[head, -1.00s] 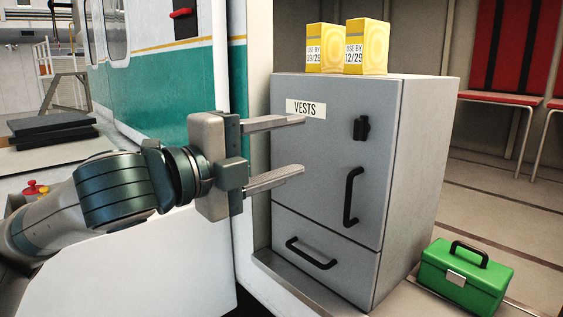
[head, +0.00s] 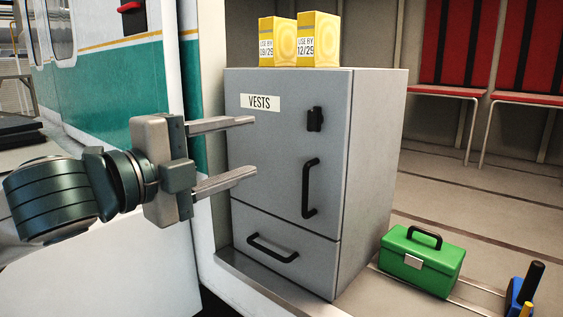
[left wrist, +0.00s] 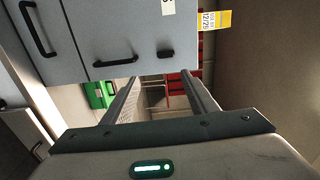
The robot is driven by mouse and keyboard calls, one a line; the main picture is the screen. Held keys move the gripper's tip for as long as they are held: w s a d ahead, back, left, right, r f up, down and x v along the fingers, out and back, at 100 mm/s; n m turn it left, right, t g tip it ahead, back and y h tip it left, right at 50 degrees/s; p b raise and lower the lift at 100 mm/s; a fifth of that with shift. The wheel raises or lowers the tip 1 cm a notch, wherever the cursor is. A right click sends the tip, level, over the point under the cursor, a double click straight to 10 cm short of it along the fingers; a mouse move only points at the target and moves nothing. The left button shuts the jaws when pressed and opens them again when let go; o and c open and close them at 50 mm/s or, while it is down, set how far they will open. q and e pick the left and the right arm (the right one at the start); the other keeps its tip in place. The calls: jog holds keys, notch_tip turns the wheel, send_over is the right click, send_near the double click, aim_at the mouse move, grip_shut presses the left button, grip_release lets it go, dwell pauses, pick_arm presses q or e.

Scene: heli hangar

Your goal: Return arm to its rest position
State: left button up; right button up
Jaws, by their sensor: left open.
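My left gripper (head: 255,146) comes in from the left in the head view. Its two fingers are spread apart and empty, in front of the grey cabinet (head: 270,145) labelled VESTS. I cannot tell the exact gap between fingertips and door. In the left wrist view the open fingers (left wrist: 157,82) point past the cabinet (left wrist: 100,25), with nothing between them. The cabinet door and the drawer below it look shut. My right gripper is not in view.
Two yellow boxes (head: 279,42) (head: 318,40) stand on the cabinet. A green case (head: 420,265) sits on the floor to its right, with a blue item (head: 518,295) farther right. Red seats (head: 450,50) line the back wall. A white and teal vehicle wall (head: 90,90) is left.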

pick_arm(q)
notch_tip(320, 180, down, 37)
jog(key=a+n+g+y, duration=0.25)
jog(key=n+y, duration=0.25)
jog(key=n, duration=0.8)
jog(key=s+a+f+n+g+y, duration=0.25)
jog(key=s+f, duration=0.35)
jog(key=f, duration=0.3)
jog(key=s+a+f+n+g+y, duration=0.1)
jog(key=s+a+f+n+g, duration=0.15)
jog(key=s+f, duration=0.5)
jog(key=s+a+f+n+g+y, duration=0.1)
jog(key=s+a+f+n+g, duration=0.1)
jog(key=s+f, duration=0.5)
jog(key=s+a+f+n+g+y, duration=0.1)
jog(key=s+a+f+n, duration=0.2)
jog(key=s+f, duration=0.35)
notch_tip(320, 180, down, 22)
jog(key=w+d, duration=0.2)
jog(key=s+f, duration=0.5)
jog(key=f, duration=0.4)
jog(key=s+f+h, duration=0.1)
jog(key=s+f, duration=0.5)
jog(key=f, duration=0.3)
jog(key=shift+f+m, duration=0.4)
jog(key=shift+a, duration=0.1)
jog(key=shift+c, duration=0.3)
